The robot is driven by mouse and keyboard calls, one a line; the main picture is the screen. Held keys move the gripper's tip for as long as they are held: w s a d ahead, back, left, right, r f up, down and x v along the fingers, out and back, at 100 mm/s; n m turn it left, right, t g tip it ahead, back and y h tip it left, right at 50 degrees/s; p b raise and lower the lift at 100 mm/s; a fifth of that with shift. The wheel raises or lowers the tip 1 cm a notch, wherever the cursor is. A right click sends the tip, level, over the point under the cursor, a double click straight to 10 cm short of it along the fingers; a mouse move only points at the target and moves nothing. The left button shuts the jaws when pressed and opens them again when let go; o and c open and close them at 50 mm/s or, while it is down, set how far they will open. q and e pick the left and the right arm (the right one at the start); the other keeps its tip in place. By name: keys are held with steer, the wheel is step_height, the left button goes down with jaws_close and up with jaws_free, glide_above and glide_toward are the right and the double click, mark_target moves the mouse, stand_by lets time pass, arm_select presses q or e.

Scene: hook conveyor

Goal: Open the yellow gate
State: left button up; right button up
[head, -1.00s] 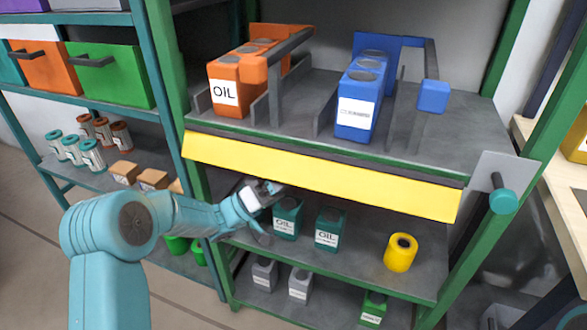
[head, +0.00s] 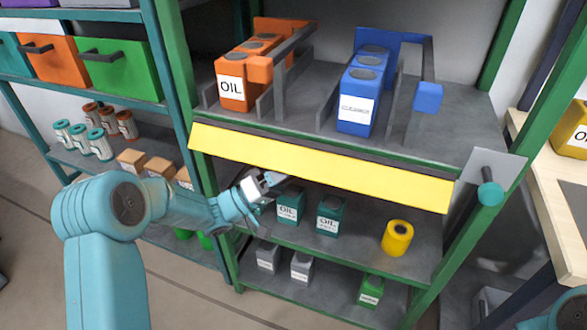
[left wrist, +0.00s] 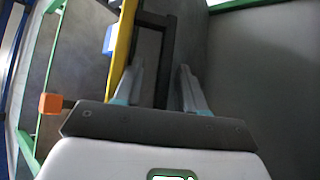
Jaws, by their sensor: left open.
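The yellow gate (head: 330,168) is a long flat panel along the front edge of the upper green-framed shelf, tilted outward. My left gripper (head: 275,181) is just below its lower edge, left of the gate's middle. In the left wrist view my left gripper (left wrist: 163,85) is open, with its fingers apart. There the gate shows as a narrow yellow strip (left wrist: 122,45) beside and beyond the left finger. A dark bar (left wrist: 165,60) appears in the gap between the fingers. I cannot tell whether the gripper touches the gate. My right gripper is out of view.
A teal knob (head: 490,194) on a grey plate sticks out right of the gate. Orange cans (head: 235,92) and blue cans (head: 358,100) stand above. Teal cans (head: 291,206) and a yellow can (head: 397,238) stand on the shelf below. Another rack stands left.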

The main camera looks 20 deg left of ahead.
arm_select(q)
steer(key=v, duration=1.6)
steer(key=shift+f+p, duration=0.15)
steer(key=shift+p, duration=0.2)
steer(key=shift+s, duration=0.1)
